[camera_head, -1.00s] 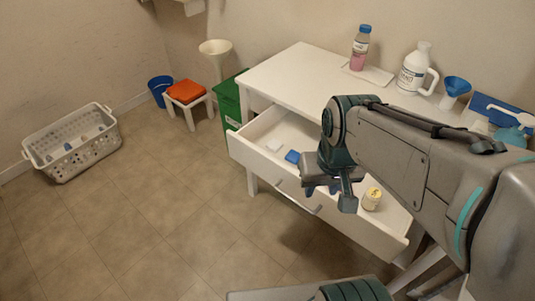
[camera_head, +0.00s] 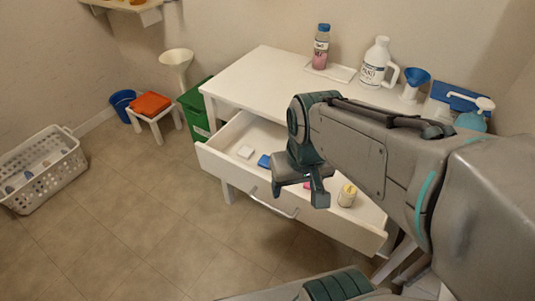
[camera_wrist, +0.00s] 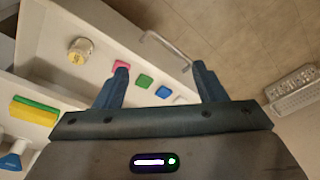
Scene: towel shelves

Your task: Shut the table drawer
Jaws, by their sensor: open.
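The white table (camera_head: 262,75) stands against the wall. Its drawer (camera_head: 225,170) is pulled out, with the front panel well clear of the table. The drawer's metal handle (camera_head: 272,204) is on the outer face; it also shows in the wrist view (camera_wrist: 165,50). My gripper (camera_head: 299,195) is open and empty, above the drawer's front edge near the handle. In the wrist view, the handle appears between and beyond the spread fingertips (camera_wrist: 160,68). I cannot tell the exact gap; no contact is visible. My arm hides the drawer's far right part.
The drawer holds a yellow-labelled jar (camera_head: 347,195), a white block (camera_head: 245,152), a blue block (camera_head: 264,161), a pink block (camera_wrist: 121,66) and a green block (camera_wrist: 144,81). Bottles stand on the tabletop. A green bin (camera_head: 195,115) is beside the table. Floor in front is clear.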

